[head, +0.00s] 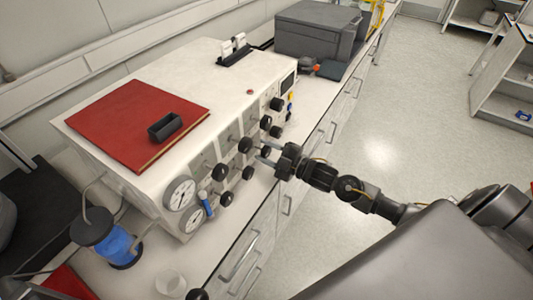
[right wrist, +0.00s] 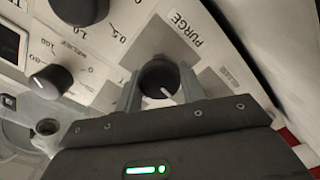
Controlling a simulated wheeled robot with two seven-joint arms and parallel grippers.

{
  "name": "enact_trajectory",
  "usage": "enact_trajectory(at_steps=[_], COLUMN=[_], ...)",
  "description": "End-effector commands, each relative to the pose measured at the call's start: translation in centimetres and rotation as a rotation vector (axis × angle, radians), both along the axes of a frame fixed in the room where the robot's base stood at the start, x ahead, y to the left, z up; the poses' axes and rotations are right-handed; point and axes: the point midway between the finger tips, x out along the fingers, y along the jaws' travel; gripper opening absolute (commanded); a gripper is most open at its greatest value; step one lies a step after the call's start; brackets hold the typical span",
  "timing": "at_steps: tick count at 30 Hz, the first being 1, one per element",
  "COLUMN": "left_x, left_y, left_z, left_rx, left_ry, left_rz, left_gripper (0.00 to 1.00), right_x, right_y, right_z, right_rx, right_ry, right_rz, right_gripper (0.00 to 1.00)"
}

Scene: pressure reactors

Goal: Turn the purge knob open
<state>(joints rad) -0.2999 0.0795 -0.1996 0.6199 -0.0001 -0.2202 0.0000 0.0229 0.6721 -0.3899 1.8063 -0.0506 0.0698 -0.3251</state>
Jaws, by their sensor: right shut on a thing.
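The purge knob (right wrist: 158,80) is a round black knob with a white pointer line, below the printed word PURGE in the right wrist view. Its line points toward the lower right of that picture. My right gripper (head: 267,153) reaches the front panel of the white reactor unit (head: 215,75) from the right in the head view. In the right wrist view its two grey fingers stand on either side of the purge knob, shut on it. In the head view the fingers partly hide this knob. My left gripper is not in view.
Several other black knobs crowd the panel, including one (right wrist: 52,82) left of the purge knob. Two gauges (head: 180,193) sit at the panel's near end. A red book (head: 125,115) and black tray (head: 165,127) lie on top. Open floor (head: 400,120) is to the right.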

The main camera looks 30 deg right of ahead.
Motion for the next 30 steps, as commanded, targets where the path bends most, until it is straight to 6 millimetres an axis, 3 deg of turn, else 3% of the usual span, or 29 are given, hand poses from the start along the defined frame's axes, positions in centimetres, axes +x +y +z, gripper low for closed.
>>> enact_trajectory(at_steps=[10, 27, 28, 30], left_x=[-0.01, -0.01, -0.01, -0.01], left_y=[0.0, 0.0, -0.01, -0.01], left_z=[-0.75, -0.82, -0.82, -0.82], left_rx=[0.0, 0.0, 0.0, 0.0], left_ry=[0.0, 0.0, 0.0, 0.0], left_rz=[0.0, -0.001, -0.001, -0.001], left_gripper=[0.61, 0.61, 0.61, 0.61], right_x=[-0.01, -0.02, -0.02, -0.02], right_y=[0.03, 0.04, 0.04, 0.04], right_z=[-0.1, -0.04, -0.04, -0.05], right_rx=[-0.124, -0.148, -0.148, -0.147], right_ry=[-0.072, -0.086, -0.086, -0.085], right_rz=[0.001, 0.001, 0.001, 0.001], right_gripper=[0.17, 0.17, 0.42, 0.51])
